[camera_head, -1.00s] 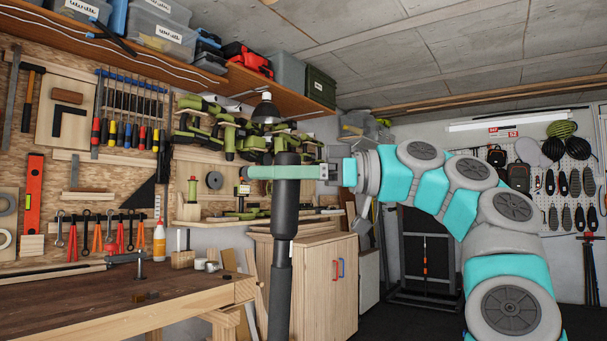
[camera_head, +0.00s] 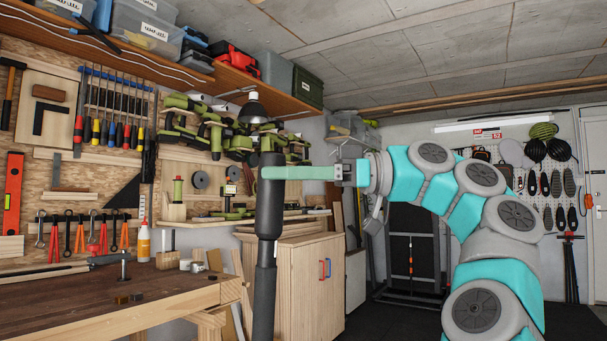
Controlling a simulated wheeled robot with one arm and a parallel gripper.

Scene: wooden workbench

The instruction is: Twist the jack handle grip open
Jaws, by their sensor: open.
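The jack handle (camera_head: 266,225) is a dark, nearly upright pole with a thicker black grip on top, standing left of centre in front of the bench and cabinet. Its lower end runs out of the bottom of the picture. My gripper (camera_head: 268,173) reaches in from the right, level with the upper part of the grip. Its teal finger overlaps the grip in the picture, with the tip near the grip's left edge. My gripper is open. The other finger cannot be told apart, and I cannot tell whether the jaws touch the grip.
A wooden workbench (camera_head: 100,310) fills the lower left, with a glue bottle (camera_head: 144,243) on it. A wooden cabinet (camera_head: 310,285) stands behind the handle. Tools hang on the back wall, and a shelf (camera_head: 200,70) with boxes runs above. Dark floor lies at the lower right.

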